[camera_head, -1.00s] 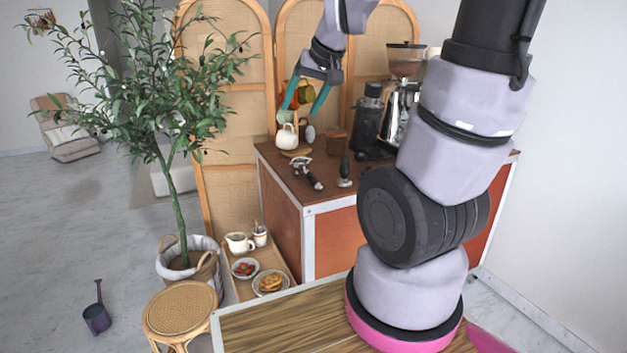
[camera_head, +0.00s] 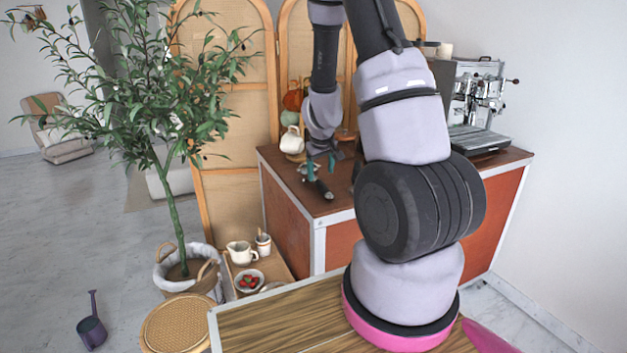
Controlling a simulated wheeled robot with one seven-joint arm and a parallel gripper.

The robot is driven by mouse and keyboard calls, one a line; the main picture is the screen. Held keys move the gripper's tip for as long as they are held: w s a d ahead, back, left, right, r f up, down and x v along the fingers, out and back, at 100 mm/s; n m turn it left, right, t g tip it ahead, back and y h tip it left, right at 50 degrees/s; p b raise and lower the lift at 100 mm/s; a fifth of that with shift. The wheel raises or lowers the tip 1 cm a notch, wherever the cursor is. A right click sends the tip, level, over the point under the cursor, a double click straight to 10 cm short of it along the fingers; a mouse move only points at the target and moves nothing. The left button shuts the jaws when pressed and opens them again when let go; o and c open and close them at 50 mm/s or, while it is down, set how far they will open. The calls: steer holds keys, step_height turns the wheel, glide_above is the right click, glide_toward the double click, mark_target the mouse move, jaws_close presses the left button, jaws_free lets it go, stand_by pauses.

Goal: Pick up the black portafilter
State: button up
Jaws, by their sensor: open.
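The black portafilter (camera_head: 323,189) lies on the brown top of the coffee cart (camera_head: 342,205), close to its front left edge. Its black handle points toward the front right; its head is partly hidden behind my gripper. My gripper (camera_head: 321,168) points down at the portafilter, with its teal fingers apart, one on the left and one on the right near the upper end of the handle. I cannot tell whether the fingers touch it.
A cream jug (camera_head: 292,140) stands behind on the cart, left of my gripper. A chrome espresso machine (camera_head: 482,100) stands at the right. My arm hides the middle of the cart top. A wooden table (camera_head: 270,322) is in front, and a potted tree (camera_head: 170,200) at left.

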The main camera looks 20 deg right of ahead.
mark_target(323, 185)
steer(key=shift+x, duration=1.4)
steer(key=shift+d+x, duration=0.2)
steer(key=shift+x, duration=1.05)
steer(key=shift+d+x, duration=0.2)
steer(key=shift+x, duration=1.05)
steer(key=shift+s, duration=0.15)
jaws_close()
steer(key=shift+r, duration=0.1)
